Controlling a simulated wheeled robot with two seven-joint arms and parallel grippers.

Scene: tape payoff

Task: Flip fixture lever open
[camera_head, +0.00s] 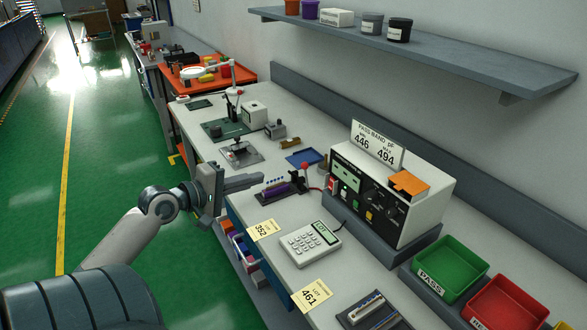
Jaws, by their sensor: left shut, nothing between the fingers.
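The fixture (282,191) is a small dark block with a purple part on the bench, near the front edge left of the tester. A lever with a red ball knob (305,166) stands at its right end; I cannot tell its exact angle. My left gripper (260,179) reaches in from the left at the bench edge. Its fingers are shut with nothing between them, pointing right at the fixture's left end. The picture does not show whether they touch it. The knob is to the right of the fingertips. My right gripper is not in view.
A tester (385,190) with a "PASS BAND" sign stands right of the fixture. A calculator (310,243) and yellow lot cards (311,294) lie in front. A green PASS bin (450,268) and a red bin (507,303) are at lower right. A shelf (440,50) hangs above.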

